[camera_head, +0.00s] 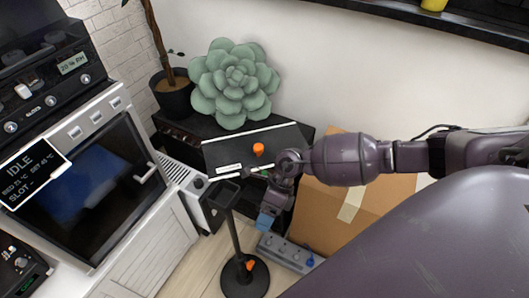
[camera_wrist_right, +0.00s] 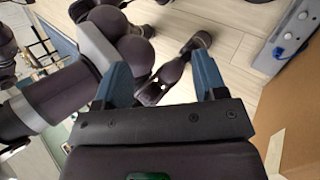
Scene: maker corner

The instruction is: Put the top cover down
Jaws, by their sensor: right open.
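The top cover (camera_head: 235,150) is a dark flat panel with a white edge, an orange knob and a white label. In the head view it stands tilted at the middle, in front of the large green succulent. Whether it rests on anything below is hard to tell. My right gripper (camera_head: 267,220) has blue fingers and hangs below and slightly right of the cover, apart from the knob. In the right wrist view the gripper (camera_wrist_right: 160,82) is open, with nothing between its fingers. The cover does not show in the wrist view. My left gripper is out of view.
A black stand (camera_head: 234,240) with a round base is just left of the right gripper. A cardboard box (camera_head: 345,215) is right. A white oven-like machine (camera_head: 90,185) is left.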

